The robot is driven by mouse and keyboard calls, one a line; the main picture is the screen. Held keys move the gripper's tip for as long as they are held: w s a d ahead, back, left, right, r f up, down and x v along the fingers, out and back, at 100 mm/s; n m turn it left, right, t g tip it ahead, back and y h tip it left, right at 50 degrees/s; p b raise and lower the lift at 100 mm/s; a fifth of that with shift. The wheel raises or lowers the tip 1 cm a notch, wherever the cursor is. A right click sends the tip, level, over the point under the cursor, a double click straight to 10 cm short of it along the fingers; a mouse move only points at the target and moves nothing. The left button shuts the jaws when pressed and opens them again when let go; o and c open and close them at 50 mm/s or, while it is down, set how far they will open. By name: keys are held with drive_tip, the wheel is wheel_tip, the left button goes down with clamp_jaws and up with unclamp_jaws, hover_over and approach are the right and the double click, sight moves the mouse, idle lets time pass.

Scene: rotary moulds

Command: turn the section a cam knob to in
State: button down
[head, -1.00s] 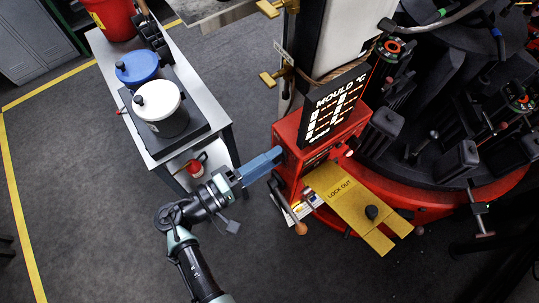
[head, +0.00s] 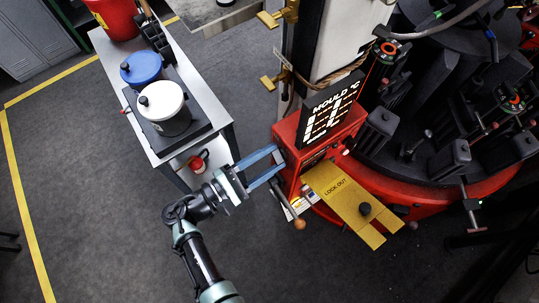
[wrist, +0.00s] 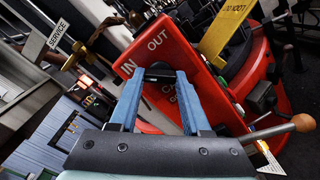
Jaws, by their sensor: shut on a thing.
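The red control box (head: 287,133) stands at the middle of the head view, and its face fills the middle of the wrist view (wrist: 200,78). The black cam knob (wrist: 160,72) is on that face, below and between the white words IN and OUT. My gripper (wrist: 161,77) is shut on the knob, one blue finger on each side. In the head view my gripper (head: 279,163) reaches the box's left face, and the knob is hidden. The lettering below the knob is partly covered by a finger. I cannot tell which word the knob points to.
A yellow LOCK OUT plate (head: 340,190) sticks out at the box's front. A lever with a wooden handle (head: 299,223) stands close below my fingers. A table (head: 218,125) with white and blue pots is at the left. The floor at lower left is clear.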

idle(0.4)
drive_tip(key=shift+c, duration=1.8)
unclamp_jaws()
drive_tip(key=b+v, duration=0.5)
drive_tip(key=v, duration=0.8)
